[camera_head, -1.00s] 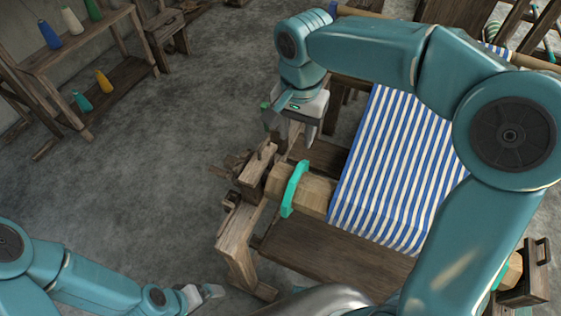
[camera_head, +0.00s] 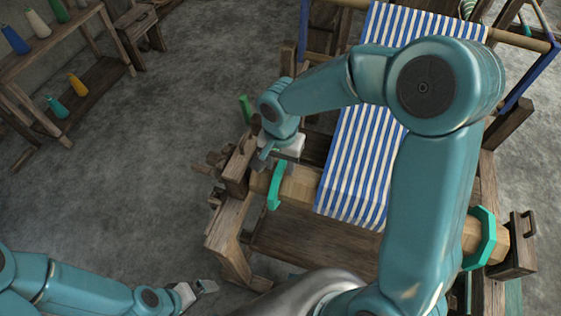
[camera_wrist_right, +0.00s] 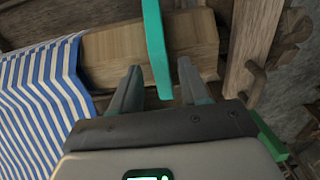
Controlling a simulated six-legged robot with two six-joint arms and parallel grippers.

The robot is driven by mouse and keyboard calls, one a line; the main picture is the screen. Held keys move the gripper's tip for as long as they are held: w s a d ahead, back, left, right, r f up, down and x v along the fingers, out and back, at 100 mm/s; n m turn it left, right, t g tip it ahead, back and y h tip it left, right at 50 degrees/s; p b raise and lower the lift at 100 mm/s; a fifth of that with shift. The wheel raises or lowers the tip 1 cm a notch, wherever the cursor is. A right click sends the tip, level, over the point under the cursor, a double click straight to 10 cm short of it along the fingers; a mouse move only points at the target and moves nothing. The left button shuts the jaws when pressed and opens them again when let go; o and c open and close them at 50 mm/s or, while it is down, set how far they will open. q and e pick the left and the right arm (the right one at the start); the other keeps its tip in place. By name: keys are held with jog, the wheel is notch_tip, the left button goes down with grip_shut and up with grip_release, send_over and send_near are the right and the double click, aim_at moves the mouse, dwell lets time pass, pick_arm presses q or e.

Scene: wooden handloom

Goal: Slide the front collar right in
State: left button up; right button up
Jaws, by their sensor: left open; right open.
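My right gripper (camera_head: 278,160) is open just above the left-hand collar. In the right wrist view the collar (camera_wrist_right: 157,45) reaches down between the two open fingers (camera_wrist_right: 158,84), with a gap to the left finger and little gap to the right one. Contact cannot be told. My left gripper (camera_head: 203,289) is open and empty, low at the left, apart from the loom.
Blue-and-white striped cloth (camera_head: 345,170) lies over the beam beside the collar. The wooden loom post (camera_head: 238,168) stands close to its left. An upright green piece (camera_head: 245,108) is behind. A shelf with coloured cones (camera_head: 78,84) stands far left; the floor between is clear.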

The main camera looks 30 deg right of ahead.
aim_at(311, 181)
jog(key=shift+f, duration=0.25)
jog(key=shift+a, duration=0.15)
jog(key=shift+w, duration=0.1)
grip_shut()
jog(key=s+d+b, duration=0.1)
jog(key=s+d, duration=0.1)
jog(key=s, duration=0.1)
jog(key=s+d+b, duration=0.1)
jog(key=s+d, duration=0.1)
jog(key=d, duration=0.1)
jog(key=shift+s+d+b, duration=0.2)
jog(key=shift+s+b, duration=0.15)
jog(key=shift+s, duration=0.05)
jog(key=shift+s+d, duration=0.1)
